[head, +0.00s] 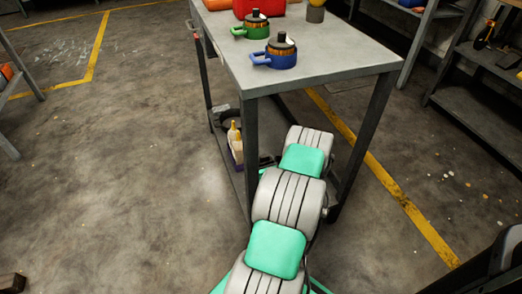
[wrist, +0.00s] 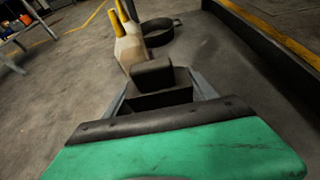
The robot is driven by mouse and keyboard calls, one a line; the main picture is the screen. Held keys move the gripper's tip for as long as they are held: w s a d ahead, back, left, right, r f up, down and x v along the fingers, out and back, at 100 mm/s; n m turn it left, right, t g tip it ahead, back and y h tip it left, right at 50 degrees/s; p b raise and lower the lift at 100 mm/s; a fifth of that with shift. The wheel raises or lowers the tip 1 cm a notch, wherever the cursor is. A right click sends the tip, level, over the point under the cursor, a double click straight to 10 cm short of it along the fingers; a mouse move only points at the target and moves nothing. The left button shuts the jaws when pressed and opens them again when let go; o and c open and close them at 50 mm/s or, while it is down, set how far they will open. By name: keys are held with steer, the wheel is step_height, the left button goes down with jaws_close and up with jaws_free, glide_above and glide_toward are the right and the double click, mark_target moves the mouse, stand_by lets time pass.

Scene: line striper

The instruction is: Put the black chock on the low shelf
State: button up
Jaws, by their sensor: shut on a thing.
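The black chock (wrist: 153,74) is between the two grey fingers of my gripper (wrist: 158,88) in the wrist view, and the gripper is shut on it. The low shelf (head: 237,178) is the lower deck of the grey table in the head view; its grey surface (wrist: 203,50) also shows in the wrist view, just past the chock. I cannot tell whether the chock touches the shelf.
A table leg (head: 252,150) is close beside my arm. Green (head: 256,27) and blue (head: 281,54) pots stand on the tabletop (head: 335,52). Open floor lies left.

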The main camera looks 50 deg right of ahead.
steer(key=w+d+f+b, duration=0.1)
steer(key=d+f+b, duration=0.1)
steer(key=d+f, duration=0.1)
steer(key=w+d+f+b, duration=0.1)
steer(key=d+f+b, duration=0.1)
steer(key=d+f, duration=0.1)
steer(key=w+d+f+b, duration=0.1)
steer(key=d+f+b, duration=0.1)
steer(key=d, duration=0.3)
steer(key=shift+w+d+f+b, duration=0.15)
steer(key=shift+w+f+b, duration=0.25)
steer(key=shift+f, duration=0.05)
steer(key=shift+d+f+b, duration=0.15)
steer(key=shift+f+b, duration=0.5)
steer(key=shift+f, duration=0.3)
steer(key=shift+d+f+b, duration=0.1)
steer(key=shift+f+b, duration=0.5)
steer(key=shift+f, duration=0.3)
steer(key=o, duration=1.9)
